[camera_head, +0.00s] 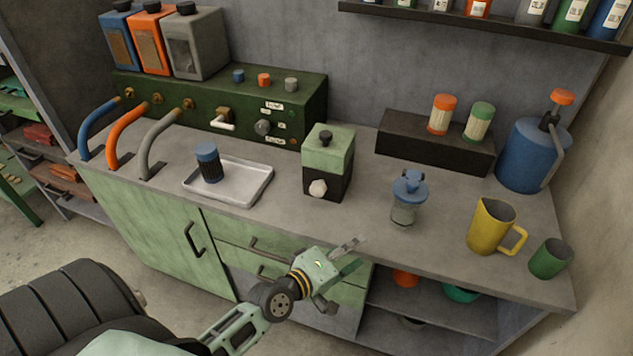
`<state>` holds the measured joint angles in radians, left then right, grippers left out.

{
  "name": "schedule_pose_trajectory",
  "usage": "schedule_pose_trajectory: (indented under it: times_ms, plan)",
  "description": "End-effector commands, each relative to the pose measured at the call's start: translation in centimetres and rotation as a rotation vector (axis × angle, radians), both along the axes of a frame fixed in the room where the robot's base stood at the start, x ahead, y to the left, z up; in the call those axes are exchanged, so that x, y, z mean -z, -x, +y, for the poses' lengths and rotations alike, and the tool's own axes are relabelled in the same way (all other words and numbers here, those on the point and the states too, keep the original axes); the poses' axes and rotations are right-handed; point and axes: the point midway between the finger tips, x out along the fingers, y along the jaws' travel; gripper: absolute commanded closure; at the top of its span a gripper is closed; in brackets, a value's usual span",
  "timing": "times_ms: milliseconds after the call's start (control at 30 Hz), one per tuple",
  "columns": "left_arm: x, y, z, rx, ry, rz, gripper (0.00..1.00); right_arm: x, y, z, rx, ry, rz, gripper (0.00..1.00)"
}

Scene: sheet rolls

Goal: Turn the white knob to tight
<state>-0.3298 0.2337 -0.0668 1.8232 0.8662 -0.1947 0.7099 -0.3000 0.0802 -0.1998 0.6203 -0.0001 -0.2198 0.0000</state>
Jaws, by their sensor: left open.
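The white knob (318,188) sits low on the front face of a small box (329,146) with a light green top and a black lower part. The box stands upright on the grey counter and has a black knob on top. Any marking for tight is too small to make out. My left gripper (354,254) is open and empty, in front of the counter's front edge. It is below and to the right of the white knob in the picture, apart from it. My right gripper is not in view.
A metal tray (245,190) with a dark, blue-capped jar (208,161) lies left of the box. A blue-lidded glass jar (407,198), yellow jug (490,226) and green cup (550,258) stand right. A green machine (180,115) is behind. The counter before the knob is clear.

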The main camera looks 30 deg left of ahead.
Motion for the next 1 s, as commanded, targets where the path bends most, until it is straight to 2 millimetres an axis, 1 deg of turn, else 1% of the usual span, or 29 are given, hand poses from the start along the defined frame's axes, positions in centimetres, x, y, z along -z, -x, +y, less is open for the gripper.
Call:
schedule_pose_trajectory:
  times_ms: [33,167,267,300,400,500,600,667,1000]
  plan:
    - [0.4,-0.5,1.4,-0.049,0.045,-0.008,0.59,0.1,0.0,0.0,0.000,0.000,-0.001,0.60]
    - [-0.8,-2.0,4.6,-0.176,0.193,-0.066,0.59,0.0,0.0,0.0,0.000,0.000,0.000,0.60]
    - [-1.6,-2.8,7.6,-0.284,0.312,-0.116,0.59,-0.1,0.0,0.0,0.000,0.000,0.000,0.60]
    - [-1.9,-3.1,8.9,-0.329,0.360,-0.137,0.59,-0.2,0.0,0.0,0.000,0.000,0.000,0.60]
    - [-2.4,-3.4,12.0,-0.430,0.465,-0.188,0.59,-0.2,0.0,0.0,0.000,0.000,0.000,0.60]
    - [-2.7,-3.5,14.4,-0.506,0.541,-0.227,0.59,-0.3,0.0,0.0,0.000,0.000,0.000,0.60]
    - [-2.8,-3.8,15.4,-0.537,0.572,-0.243,0.59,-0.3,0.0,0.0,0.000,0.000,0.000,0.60]
    - [-2.9,-4.4,15.6,-0.539,0.575,-0.247,0.59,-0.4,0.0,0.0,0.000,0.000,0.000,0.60]
    - [-2.9,-9.5,16.8,-0.537,0.571,-0.246,0.59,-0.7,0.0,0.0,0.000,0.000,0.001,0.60]
